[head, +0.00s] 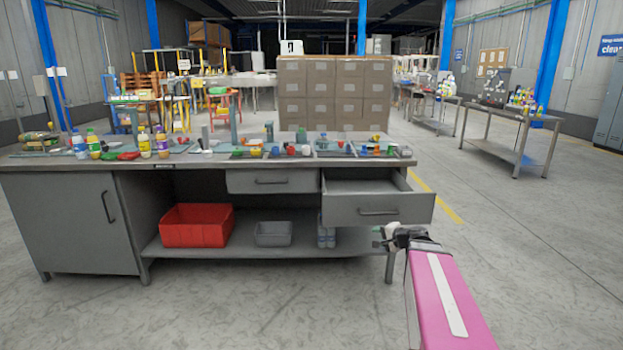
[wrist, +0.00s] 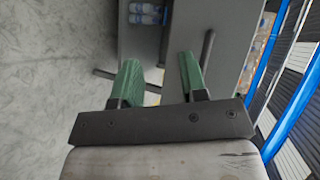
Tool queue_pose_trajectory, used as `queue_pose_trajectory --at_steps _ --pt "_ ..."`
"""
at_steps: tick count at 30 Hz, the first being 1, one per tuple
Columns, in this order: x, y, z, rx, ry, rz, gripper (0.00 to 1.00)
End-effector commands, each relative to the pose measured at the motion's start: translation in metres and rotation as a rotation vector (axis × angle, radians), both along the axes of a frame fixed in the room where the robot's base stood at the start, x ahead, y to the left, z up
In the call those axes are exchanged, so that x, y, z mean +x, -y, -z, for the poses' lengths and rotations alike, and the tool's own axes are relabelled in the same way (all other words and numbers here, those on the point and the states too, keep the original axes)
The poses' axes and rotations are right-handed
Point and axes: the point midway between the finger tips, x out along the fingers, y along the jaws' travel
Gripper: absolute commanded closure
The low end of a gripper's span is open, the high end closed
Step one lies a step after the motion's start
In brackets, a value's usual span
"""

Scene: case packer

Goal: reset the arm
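My gripper (head: 384,237) is at the end of my pink arm, low in front of the workbench's right end and below the open drawer (head: 372,210). In the wrist view my gripper (wrist: 160,78) shows two green fingers set well apart, with nothing between them. The drawer's dark bar handle (wrist: 207,48) shows just beyond the right finger in the wrist view. Whether the gripper touches the drawer or its handle cannot be told.
The grey workbench (head: 200,168) carries bottles and small coloured items. Its lower shelf (head: 290,247) holds a red bin (head: 197,226), a grey bin (head: 273,234) and bottles (head: 326,237). A metal table (head: 505,128) stands at the right.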

Motion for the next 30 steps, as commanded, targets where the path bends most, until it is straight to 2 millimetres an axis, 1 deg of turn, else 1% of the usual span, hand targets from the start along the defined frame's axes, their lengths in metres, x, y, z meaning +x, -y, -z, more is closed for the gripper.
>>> queue_pose_trajectory --at_steps 1,3,5,6,8,9,12,15,18,21,25,30 --pt "-0.011 -0.019 0.013 -0.061 -0.037 -0.064 0.61" --pt "-0.026 -0.039 0.032 -0.156 -0.091 -0.152 0.61" --pt "-0.04 -0.055 0.048 -0.241 -0.14 -0.232 0.61" --pt "-0.05 -0.065 0.059 -0.3 -0.174 -0.285 0.61" --pt "-0.067 -0.076 0.075 -0.39 -0.228 -0.364 0.61" --pt "-0.078 -0.083 0.085 -0.45 -0.265 -0.415 0.61" --pt "-0.106 -0.093 0.107 -0.603 -0.355 -0.538 0.61" --pt "-0.132 -0.097 0.124 -0.751 -0.443 -0.644 0.61" --pt "-0.151 -0.096 0.134 -0.876 -0.516 -0.723 0.61" --pt "-0.164 -0.093 0.139 -0.968 -0.569 -0.776 0.61" --pt "-0.171 -0.09 0.141 -1.028 -0.603 -0.805 0.61" --pt "-0.172 -0.089 0.141 -1.041 -0.61 -0.81 0.61"
